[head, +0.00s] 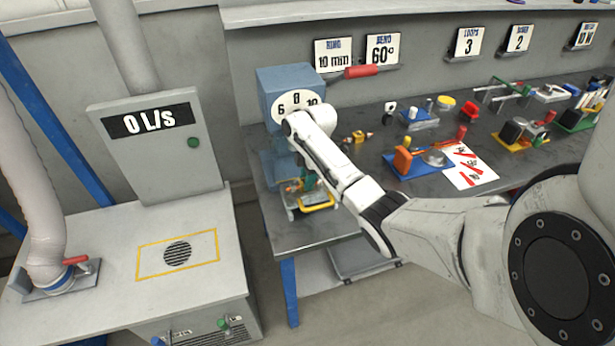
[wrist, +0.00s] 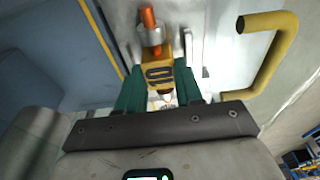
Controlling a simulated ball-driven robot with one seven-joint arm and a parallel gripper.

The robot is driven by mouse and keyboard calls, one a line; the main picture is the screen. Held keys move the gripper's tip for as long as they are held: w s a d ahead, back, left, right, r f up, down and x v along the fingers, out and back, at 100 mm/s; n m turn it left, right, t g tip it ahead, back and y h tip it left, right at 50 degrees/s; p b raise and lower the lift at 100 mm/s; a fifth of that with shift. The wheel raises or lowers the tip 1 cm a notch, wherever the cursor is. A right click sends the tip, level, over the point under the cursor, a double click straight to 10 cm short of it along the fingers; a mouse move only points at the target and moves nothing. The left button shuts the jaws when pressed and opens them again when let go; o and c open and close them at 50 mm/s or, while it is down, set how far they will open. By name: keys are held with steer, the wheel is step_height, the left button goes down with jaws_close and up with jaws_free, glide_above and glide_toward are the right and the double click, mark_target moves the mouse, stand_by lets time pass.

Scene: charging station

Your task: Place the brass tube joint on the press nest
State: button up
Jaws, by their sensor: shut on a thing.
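My gripper (wrist: 160,92) has green fingers closed on a yellow-brass block with dark oval markings, the brass tube joint (wrist: 158,76). A grey collar (wrist: 150,38) and an orange-copper tube end (wrist: 148,16) line up beyond it. In the head view my gripper (head: 307,181) is low in front of the blue press (head: 284,82), over a pale metal fixture with a yellow handle (head: 318,208). The handle also shows in the wrist view (wrist: 276,60), right of the joint. I take this fixture as the nest area; whether the joint touches it cannot be told.
The press has a dial (head: 296,98) and a red-gripped lever (head: 361,71). Another brass piece (head: 357,137) lies on the dark bench right of my arm. A blue tray (head: 415,168) and several tools stand farther right. A grey cabinet (head: 190,252) stands left.

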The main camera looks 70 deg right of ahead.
steer(key=shift+f, duration=0.2)
steer(key=o, duration=1.1)
steer(key=shift+r, duration=0.1)
steer(key=r, duration=0.4)
steer(key=s+r, duration=0.1)
steer(key=r, duration=0.3)
steer(key=d+r, duration=0.1)
steer(key=r, duration=0.3)
steer(key=shift+s+d+r+b, duration=0.1)
steer(key=shift+s+b, duration=0.1)
steer(key=shift+b, duration=0.15)
